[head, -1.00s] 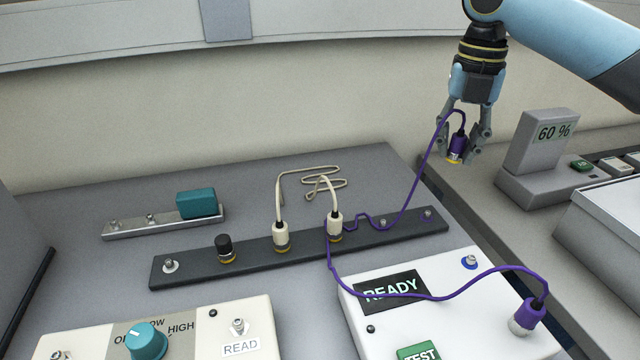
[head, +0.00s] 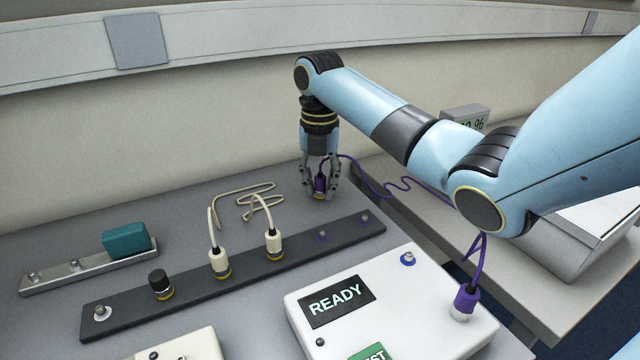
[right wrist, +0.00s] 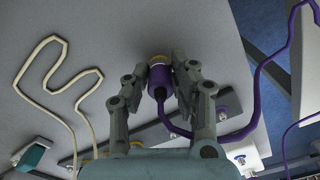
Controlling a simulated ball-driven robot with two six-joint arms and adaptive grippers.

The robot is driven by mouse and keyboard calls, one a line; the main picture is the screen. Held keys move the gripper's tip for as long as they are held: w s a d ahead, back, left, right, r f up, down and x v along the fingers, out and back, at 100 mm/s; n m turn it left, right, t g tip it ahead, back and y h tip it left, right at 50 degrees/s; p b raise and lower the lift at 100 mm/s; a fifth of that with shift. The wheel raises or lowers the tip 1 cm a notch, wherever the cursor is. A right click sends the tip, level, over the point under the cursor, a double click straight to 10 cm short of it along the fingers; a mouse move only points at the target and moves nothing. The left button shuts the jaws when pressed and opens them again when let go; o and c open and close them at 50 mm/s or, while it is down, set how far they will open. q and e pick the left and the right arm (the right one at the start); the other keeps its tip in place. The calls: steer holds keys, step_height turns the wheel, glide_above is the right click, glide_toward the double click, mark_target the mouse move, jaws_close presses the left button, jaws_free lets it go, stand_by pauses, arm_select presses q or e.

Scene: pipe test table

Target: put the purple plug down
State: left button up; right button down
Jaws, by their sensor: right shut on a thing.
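My right gripper (head: 320,190) is shut on the purple plug (head: 319,183), which hangs upright with its yellow-ringed end down, behind the right part of the dark rail. In the right wrist view the plug (right wrist: 160,83) sits between the two fingers (right wrist: 162,68). Its end is close to the grey table top (head: 230,195); I cannot tell whether it touches. A purple cable (head: 388,187) runs from it to the right, partly hidden by my arm. Another purple plug (head: 466,300) stands on the white READY box (head: 420,325). My left gripper is not in view.
A cream cable (head: 240,200) lies behind. A teal block (head: 126,240) sits on a metal strip. Table is clear around the gripper.

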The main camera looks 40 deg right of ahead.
mark_target(320, 176)
steer(key=shift+f, duration=0.25)
steer(key=c, duration=1.1)
jaws_free()
steer(key=shift+f, duration=0.1)
step_height(320, 176, up, 7)
steer(key=shift+r, duration=0.1)
step_height(320, 176, up, 5)
steer(key=p, duration=0.2)
steer(key=shift+f+p, duration=0.2)
steer(key=shift+p, duration=0.1)
steer(key=shift+r+p, duration=0.25)
steer(key=shift+p, duration=0.05)
